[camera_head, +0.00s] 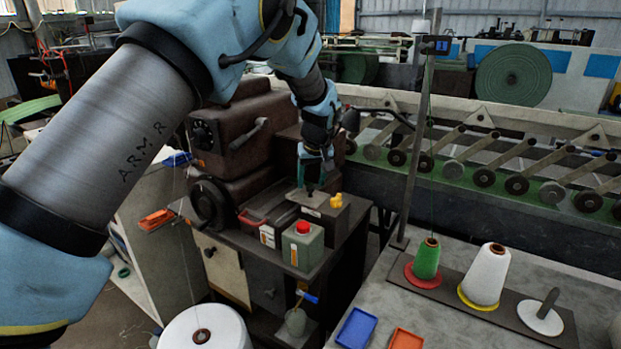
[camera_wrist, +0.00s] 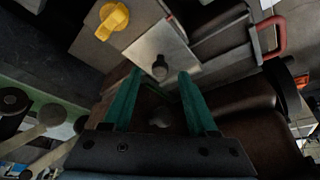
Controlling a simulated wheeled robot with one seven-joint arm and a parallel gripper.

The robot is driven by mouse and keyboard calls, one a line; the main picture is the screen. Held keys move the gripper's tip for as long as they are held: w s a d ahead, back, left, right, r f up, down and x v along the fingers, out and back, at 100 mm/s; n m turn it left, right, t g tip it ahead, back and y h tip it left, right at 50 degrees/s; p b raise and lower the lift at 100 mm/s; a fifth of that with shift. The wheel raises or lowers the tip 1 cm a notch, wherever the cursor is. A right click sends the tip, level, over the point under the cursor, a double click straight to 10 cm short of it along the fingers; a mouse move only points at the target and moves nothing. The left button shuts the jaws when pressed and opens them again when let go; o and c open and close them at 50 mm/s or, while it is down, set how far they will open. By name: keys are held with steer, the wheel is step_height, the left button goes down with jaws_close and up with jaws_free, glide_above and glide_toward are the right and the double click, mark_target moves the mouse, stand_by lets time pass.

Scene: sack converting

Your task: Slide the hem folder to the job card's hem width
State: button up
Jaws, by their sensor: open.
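A bare metal plate (camera_wrist: 165,42) with a dark round knob (camera_wrist: 159,67) lies ahead of my gripper in the wrist view; it looks like the hem folder. My gripper (camera_wrist: 159,73) is open, with its two green fingers on either side of the knob in the picture. I cannot tell whether the fingertips touch it. In the head view my gripper (camera_head: 314,184) points down over the machine's top, and the plate (camera_head: 304,199) shows below it. A yellow knob (camera_wrist: 112,18) sits beside the plate; it also shows in the head view (camera_head: 336,200). I cannot make out a job card or a width scale.
A brown sewing machine head (camera_head: 233,140) stands close to my gripper. A green can with a red cap (camera_head: 303,247) and a red-handled tray (camera_head: 252,218) are nearby. Thread cones, green (camera_head: 427,260) and white (camera_head: 486,275), stand on the grey table to the right.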

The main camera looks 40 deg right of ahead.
steer(key=shift+x, duration=0.9)
jaws_close()
stand_by(0.9)
